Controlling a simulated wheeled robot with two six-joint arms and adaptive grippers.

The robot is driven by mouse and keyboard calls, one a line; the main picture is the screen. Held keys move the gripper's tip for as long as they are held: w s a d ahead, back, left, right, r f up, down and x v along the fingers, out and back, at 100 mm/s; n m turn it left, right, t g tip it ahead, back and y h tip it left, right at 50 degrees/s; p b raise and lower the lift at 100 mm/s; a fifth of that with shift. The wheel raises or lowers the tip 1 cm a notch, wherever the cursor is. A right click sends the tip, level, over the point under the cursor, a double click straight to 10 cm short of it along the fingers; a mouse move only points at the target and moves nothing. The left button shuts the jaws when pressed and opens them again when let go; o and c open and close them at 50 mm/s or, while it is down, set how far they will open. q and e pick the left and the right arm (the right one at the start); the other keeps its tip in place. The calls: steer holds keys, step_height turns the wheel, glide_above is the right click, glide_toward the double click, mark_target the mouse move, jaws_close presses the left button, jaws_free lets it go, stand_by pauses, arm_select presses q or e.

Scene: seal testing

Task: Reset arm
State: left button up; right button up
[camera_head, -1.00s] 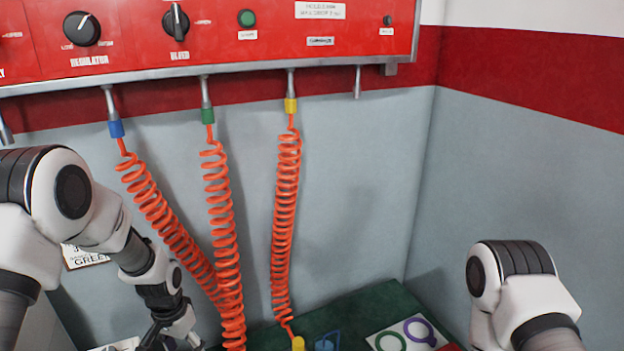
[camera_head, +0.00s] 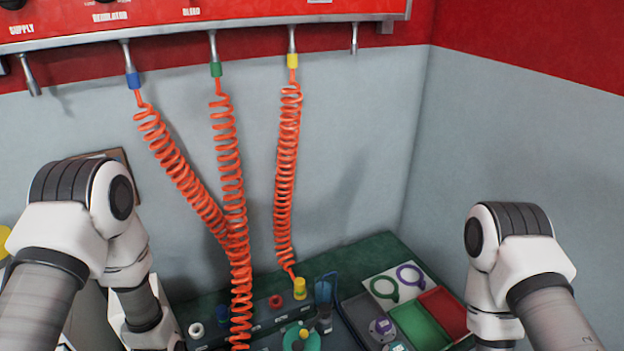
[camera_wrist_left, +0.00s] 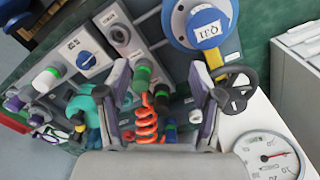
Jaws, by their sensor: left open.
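My left arm (camera_head: 100,240) comes in at the left of the head view, and its gripper is not clearly visible there. In the left wrist view my left gripper (camera_wrist_left: 160,95) is open, its two fingers apart above the bench. An orange coiled hose (camera_wrist_left: 146,122) with a green fitting shows between the fingers, farther off; I see no finger gripping it. My right arm (camera_head: 515,260) is bent at the right of the head view. Its gripper is out of view.
Three orange coiled hoses hang from the red panel (camera_head: 200,22), including the yellow-collared one (camera_head: 287,160). The bench holds a green tray (camera_head: 418,326), a red tray (camera_head: 446,310) and ring tools (camera_head: 385,288). A blue-capped device (camera_wrist_left: 207,30), black handwheel (camera_wrist_left: 233,90) and gauge (camera_wrist_left: 268,158) stand close by.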

arm_select(q)
steer(key=s+f+n, duration=0.2)
steer(key=s, duration=1.3)
step_height(320, 180, down, 10)
steer(key=b, duration=1)
steer(key=shift+w+d, duration=0.25)
steer(key=shift+w, duration=0.1)
arm_select(e)
step_height(320, 180, down, 10)
steer(key=shift+w, duration=0.15)
